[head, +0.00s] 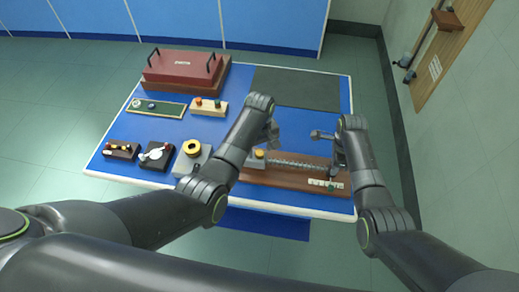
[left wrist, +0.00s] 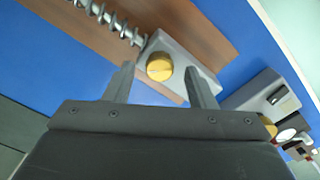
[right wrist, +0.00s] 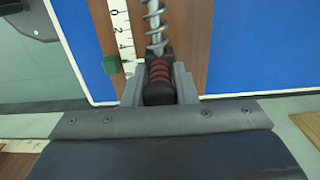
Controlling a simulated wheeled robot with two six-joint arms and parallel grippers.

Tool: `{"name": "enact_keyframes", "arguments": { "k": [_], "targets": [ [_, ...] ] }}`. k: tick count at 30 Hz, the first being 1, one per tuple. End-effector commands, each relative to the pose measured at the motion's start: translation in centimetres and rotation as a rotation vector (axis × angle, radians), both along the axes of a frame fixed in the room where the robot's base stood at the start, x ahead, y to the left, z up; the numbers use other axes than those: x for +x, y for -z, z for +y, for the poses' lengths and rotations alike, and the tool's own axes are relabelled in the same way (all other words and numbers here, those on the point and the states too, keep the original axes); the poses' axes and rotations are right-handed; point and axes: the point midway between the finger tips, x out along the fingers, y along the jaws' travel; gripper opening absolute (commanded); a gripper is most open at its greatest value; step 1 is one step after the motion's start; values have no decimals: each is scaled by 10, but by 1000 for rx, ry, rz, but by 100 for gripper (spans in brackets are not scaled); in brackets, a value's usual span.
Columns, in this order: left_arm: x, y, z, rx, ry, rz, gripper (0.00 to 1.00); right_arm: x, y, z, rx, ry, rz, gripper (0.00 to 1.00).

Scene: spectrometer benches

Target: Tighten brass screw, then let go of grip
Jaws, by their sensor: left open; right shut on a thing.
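The brass screw (left wrist: 160,66) is a round slotted head on a grey clamp block (left wrist: 187,60) at one end of a coil spring (head: 300,163). In the head view the screw (head: 260,154) shows beside my left gripper (head: 273,138). In the left wrist view that gripper (left wrist: 160,76) is open, its fingertips on either side of the screw head in the picture; I cannot tell if they touch it. My right gripper (right wrist: 160,75) is shut on the black grip with red bands (right wrist: 159,82) at the spring's other end. In the head view the right gripper (head: 336,170) partly hides the grip.
The spring lies along a brown wooden board (head: 275,180) with a white scale (head: 318,183) and a green marker (right wrist: 111,65). Left on the blue table are a grey block with a yellow ring (head: 192,147), small devices and a red case (head: 182,67). A dark mat (head: 297,87) lies bare behind.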

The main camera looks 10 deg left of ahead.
Motion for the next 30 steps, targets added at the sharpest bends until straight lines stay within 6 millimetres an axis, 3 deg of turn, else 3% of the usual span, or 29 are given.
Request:
{"name": "enact_keyframes", "arguments": {
  "k": [4,14,24,30],
  "targets": [
    [0,9,0,0,0,0,50,0,0,-2,-3,1,1,0],
    [0,11,0,0,0,-1,50,0,0,-2,-3,1,0,0],
    [0,11,0,0,0,0,6,0,0,-2,-3,1,0,0],
    [0,11,0,1,12,1,6,0,0,-2,-3,1,0,0]
  ]
}}
